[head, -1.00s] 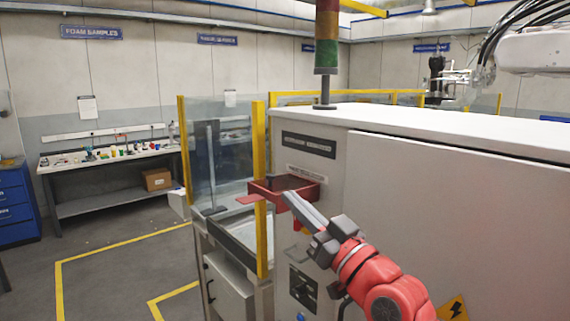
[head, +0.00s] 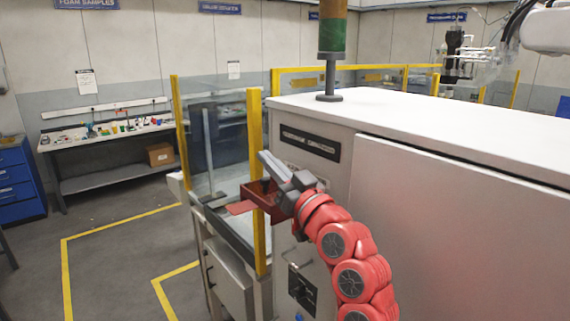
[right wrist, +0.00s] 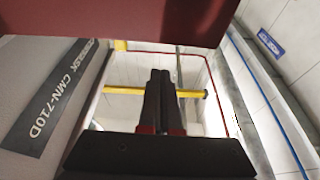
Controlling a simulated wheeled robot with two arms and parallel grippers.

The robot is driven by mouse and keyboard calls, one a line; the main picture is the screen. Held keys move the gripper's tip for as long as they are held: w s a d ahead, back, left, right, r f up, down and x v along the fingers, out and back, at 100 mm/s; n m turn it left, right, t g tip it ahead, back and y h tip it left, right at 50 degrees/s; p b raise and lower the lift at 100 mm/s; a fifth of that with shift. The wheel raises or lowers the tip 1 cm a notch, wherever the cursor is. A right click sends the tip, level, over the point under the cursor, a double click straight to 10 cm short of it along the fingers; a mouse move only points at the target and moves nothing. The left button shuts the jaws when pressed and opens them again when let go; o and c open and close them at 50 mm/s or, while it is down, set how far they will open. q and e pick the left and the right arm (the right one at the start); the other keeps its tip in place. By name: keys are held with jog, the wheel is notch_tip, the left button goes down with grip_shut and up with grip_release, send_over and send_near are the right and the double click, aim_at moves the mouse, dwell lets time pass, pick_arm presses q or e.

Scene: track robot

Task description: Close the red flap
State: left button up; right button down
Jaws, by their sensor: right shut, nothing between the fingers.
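A red open-topped box (head: 262,194) is fixed to the side of the white machine (head: 420,220), and a flat red flap (head: 240,208) sticks out at its left. My right gripper (head: 265,158) is shut and empty, over the box in the head view, its fingers pointing up and left; it hides part of the box. In the right wrist view the shut fingers (right wrist: 161,78) point away from the camera. A dark red panel (right wrist: 110,20) fills the top of that view; I cannot tell which part it is. My left gripper is not in view.
A yellow post (head: 256,150) and a glass guard (head: 215,145) stand close to the flap. A signal tower (head: 332,45) rises from the machine top. A workbench (head: 110,139) stands at the back left, beyond open floor (head: 110,235).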

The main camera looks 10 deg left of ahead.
aim_at(270, 197)
jog(key=f, duration=0.1)
jog(key=f+p, duration=0.1)
jog(key=f, duration=0.1)
jog(key=shift+s+d, duration=0.1)
jog(key=shift+s, duration=0.2)
jog(key=shift+w+f, duration=0.1)
jog(key=shift+f, duration=0.35)
